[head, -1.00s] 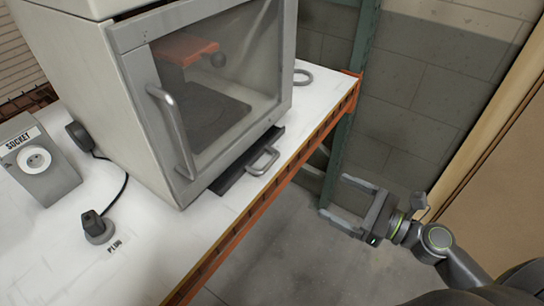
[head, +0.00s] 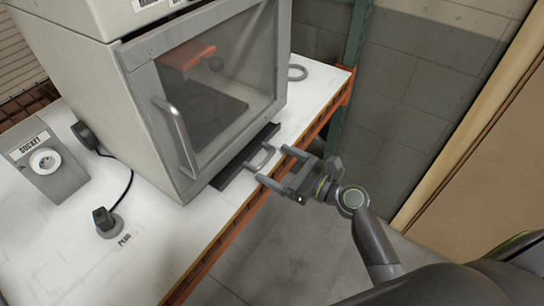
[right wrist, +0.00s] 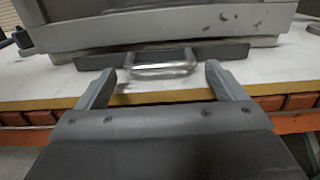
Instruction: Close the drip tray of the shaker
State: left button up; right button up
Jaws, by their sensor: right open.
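The shaker (head: 135,110) is a grey box with a windowed door, standing on a white-topped bench. Its dark drip tray (head: 233,172) sticks out from under the door at the front and carries a metal loop handle (head: 262,158). My right gripper (head: 271,166) is open at the bench edge, its fingers pointing at the handle. In the right wrist view the handle (right wrist: 160,70) lies ahead, between and just beyond the two fingertips (right wrist: 160,75), and nothing is held. The tray front (right wrist: 220,53) also shows there. My left gripper is not in view.
The shaker door with its bar handle (head: 175,130) is shut. A socket box (head: 45,168), a plug (head: 107,222) and a black cable lie on the bench at left. An orange beam (head: 225,240) edges the bench. Open floor lies to the right.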

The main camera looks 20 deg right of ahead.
aim_at(258, 159)
jog(key=shift+x, duration=1.15)
jog(key=c, duration=1.1)
jog(key=p+x, duration=0.1)
jog(key=x, duration=0.3)
jog(key=shift+w+r, duration=0.1)
jog(key=o, duration=1.1)
jog(key=shift+w+a, duration=0.1)
